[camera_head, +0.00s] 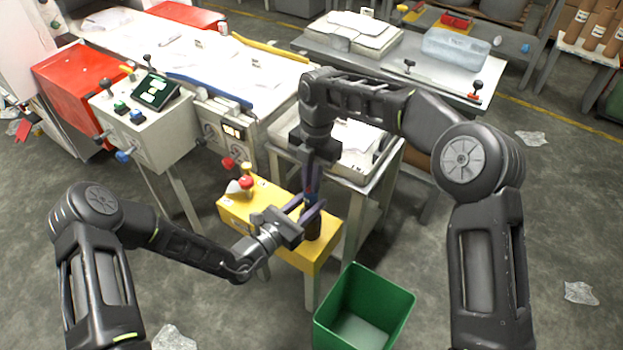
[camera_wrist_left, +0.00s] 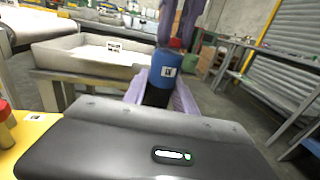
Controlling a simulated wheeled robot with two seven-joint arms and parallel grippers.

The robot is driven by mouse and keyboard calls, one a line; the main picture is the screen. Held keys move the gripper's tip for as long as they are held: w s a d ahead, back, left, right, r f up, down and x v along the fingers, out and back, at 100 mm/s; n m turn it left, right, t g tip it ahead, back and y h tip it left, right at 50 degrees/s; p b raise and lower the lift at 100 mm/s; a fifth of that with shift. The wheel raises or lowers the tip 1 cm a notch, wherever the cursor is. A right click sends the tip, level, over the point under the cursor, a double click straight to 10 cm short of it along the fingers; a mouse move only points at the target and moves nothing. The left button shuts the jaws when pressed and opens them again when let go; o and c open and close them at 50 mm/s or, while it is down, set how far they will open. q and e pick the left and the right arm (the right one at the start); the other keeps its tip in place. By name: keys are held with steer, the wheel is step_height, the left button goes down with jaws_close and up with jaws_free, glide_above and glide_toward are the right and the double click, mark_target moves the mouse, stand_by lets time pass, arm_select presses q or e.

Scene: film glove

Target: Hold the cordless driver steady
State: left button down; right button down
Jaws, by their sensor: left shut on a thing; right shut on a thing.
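The cordless driver (camera_head: 313,222) shows as a dark and blue upright piece over the right end of the yellow bench. In the left wrist view its blue body (camera_wrist_left: 164,70) has a white label and a black lower part. My left gripper (camera_head: 308,213) comes from the left and is shut on it, one purple finger on each side (camera_wrist_left: 158,95). My right gripper (camera_head: 313,184) points down from above and is shut on its upper part. The fingers hide much of the driver. I cannot tell whether its lower end touches the bench.
The yellow bench (camera_head: 237,211) carries a red-and-yellow knob (camera_head: 246,182) left of the driver. A green bin (camera_head: 395,318) stands on the floor in front. A metal table with a tray (camera_head: 360,160) is close behind. A control box (camera_head: 150,130) stands at the left.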

arm_select(q)
steer(key=shift+a+f, duration=0.2)
steer(key=shift+f, duration=0.05)
arm_select(e)
steer(key=c, duration=1.5)
jaws_free()
steer(key=t+h, duration=0.1)
steer(key=s+t+h, duration=0.1)
steer(key=shift+a+t, duration=0.3)
steer(key=shift+s+a+f+t+h, duration=0.1)
steer(key=shift+s+a+t+h, duration=0.1)
steer(key=shift+t+h, duration=0.7)
steer(key=s+a+r+m, duration=0.2)
steer(key=s+r, duration=0.2)
steer(key=r, duration=0.7)
arm_select(q)
steer(key=shift+d, duration=0.1)
arm_select(e)
steer(key=shift+w+d+r+m+g+y, duration=0.35)
steer(key=shift+w+d+r+m, duration=0.65)
steer(key=shift+m, duration=1.65)
steer(key=shift+w+d+r+m+g+y, duration=0.35)
steer(key=shift+w+m, duration=1.25)
steer(key=shift+m, duration=1.1)
steer(key=shift+w+d+r+m+g+y, duration=0.2)
steer(key=shift+w+d+r+m+y, duration=0.35)
steer(key=shift+w+m, duration=1.45)
